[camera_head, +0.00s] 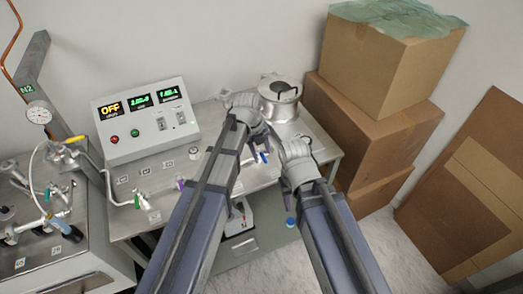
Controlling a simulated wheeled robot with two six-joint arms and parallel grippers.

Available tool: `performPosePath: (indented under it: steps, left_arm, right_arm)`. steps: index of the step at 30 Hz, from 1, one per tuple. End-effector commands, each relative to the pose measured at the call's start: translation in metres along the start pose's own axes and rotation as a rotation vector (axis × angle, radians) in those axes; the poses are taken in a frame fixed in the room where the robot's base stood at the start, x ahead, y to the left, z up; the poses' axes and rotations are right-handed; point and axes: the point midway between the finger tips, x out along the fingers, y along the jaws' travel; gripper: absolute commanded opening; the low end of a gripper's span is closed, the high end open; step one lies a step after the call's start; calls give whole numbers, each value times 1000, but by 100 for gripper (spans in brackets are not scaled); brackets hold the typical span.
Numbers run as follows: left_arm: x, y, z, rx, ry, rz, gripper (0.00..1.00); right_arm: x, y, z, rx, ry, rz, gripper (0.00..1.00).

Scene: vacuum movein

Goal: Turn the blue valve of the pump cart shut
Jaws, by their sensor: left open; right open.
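The pump cart (122,222) is a grey metal bench with a row of small valves along its front. A small blue handle (264,156) shows on its right part, between my two wrists. My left gripper (257,140) is open close above this blue handle, and its fingers are partly hidden by its wrist. I cannot tell whether it touches the handle. My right gripper (285,185) is open and empty near the cart's front right edge, mostly hidden by its arm. A green-handled valve (138,201) and a purple-handled valve (180,184) stand further left.
A control box (140,125) with an OFF display and a round metal vessel (282,110) stand on the cart. Another unit (60,255) with a blue lever (60,226) is at left. Cardboard boxes (378,130) are stacked at right.

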Motion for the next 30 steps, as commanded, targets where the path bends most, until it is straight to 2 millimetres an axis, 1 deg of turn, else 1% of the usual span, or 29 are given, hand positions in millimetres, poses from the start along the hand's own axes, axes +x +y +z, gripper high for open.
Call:
performPosePath:
  steps: [1, 9, 12, 16, 30]
  left_arm:
    - [-12, -1, 0, 0, 0, 0, 48]
    - [-49, -1, 0, -2, 0, 0, 48]
    - [-59, 0, 0, -1, 0, 0, 48]
    - [-64, 0, 0, -1, 0, 0, 48]
    - [-62, 0, 0, 0, 0, 0, 48]
  right_arm:
    - [-12, 1, 1, 0, 0, 0, 42]
    - [-48, 5, 3, 1, 0, 0, 42]
    - [-58, 5, 3, 4, 0, -1, 42]
    - [-62, 6, 4, 6, 0, -1, 42]
    - [-60, 6, 4, 6, 0, -1, 42]
